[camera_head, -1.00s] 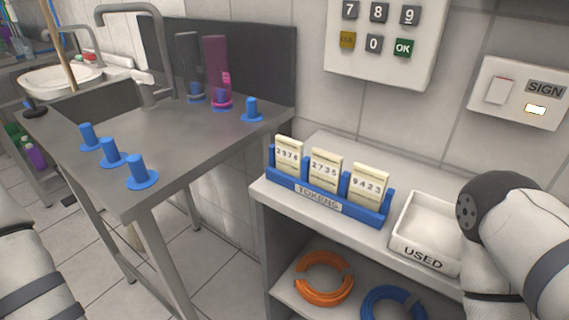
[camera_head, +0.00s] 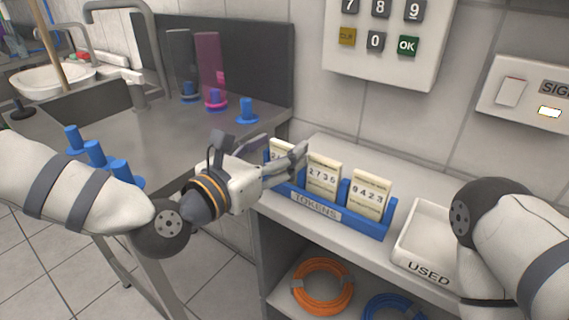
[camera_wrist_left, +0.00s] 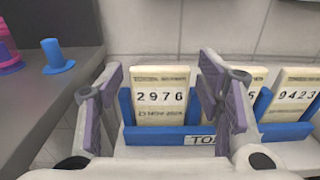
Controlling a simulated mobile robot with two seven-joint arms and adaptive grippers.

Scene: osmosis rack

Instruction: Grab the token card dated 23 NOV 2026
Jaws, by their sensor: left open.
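Three cream token cards stand in a blue rack (camera_head: 340,218) labelled TOKENS. The left card (camera_wrist_left: 160,98) reads 2976 in the left wrist view, with a small date line that looks like 23 NOV and a year too blurred to be sure of. The middle card (camera_head: 323,175) reads 2735 and the right card (camera_head: 369,196) reads 9423; their dates are not readable. My left gripper (camera_head: 298,160) is open at the left card and partly hides it in the head view. In the wrist view its fingers are on either side of that card, not closed on it. My right gripper is out of view.
A white tray (camera_head: 424,269) marked USED is right of the rack, near my right arm. A keypad (camera_head: 385,45) and a switch panel (camera_head: 525,95) are on the wall above. The metal sink counter with blue pegs (camera_head: 247,112) is at left.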

